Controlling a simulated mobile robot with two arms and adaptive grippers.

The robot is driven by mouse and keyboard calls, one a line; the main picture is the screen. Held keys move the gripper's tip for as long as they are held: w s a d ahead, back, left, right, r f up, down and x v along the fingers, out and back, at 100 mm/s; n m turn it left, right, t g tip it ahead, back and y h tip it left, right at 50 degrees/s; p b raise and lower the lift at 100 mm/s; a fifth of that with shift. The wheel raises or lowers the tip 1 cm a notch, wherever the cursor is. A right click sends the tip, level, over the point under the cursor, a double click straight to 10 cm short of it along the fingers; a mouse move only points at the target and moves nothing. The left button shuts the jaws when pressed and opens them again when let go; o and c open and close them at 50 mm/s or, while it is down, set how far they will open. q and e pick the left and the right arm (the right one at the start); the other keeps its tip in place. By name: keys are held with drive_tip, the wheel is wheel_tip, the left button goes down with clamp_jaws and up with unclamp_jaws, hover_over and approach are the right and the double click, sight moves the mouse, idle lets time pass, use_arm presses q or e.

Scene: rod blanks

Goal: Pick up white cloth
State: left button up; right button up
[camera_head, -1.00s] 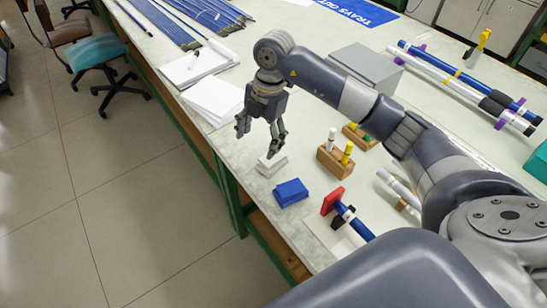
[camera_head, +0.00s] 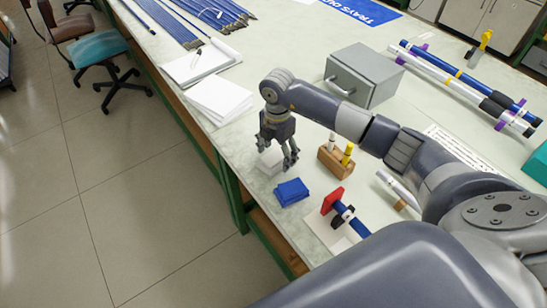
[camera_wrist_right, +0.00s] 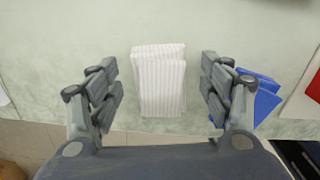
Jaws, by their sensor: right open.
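The white cloth (camera_head: 268,161) lies folded near the front edge of the bench, left of the blue cloth. In the right wrist view the white cloth (camera_wrist_right: 159,82) is striped and sits between the open fingers, touching neither. My right gripper (camera_head: 277,158) is open and empty above it, pointing down, and partly covers it in the head view. It also shows in the right wrist view (camera_wrist_right: 160,92). My left gripper is not in view.
A folded blue cloth (camera_head: 291,192) lies close by on the right; it shows beside the right finger (camera_wrist_right: 264,98). A wooden block with markers (camera_head: 335,162), a grey box (camera_head: 372,72) and a paper stack (camera_head: 218,98) stand around. The bench edge is near.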

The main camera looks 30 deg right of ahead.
sight(277, 154)
drive_tip(key=shift+f, duration=0.4)
drive_tip(key=c, duration=1.1)
drive_tip(key=shift+r, duration=0.1)
wheel_tip(277, 154, up, 10)
drive_tip(key=shift+f+b, duration=0.1)
drive_tip(key=shift+b, duration=0.75)
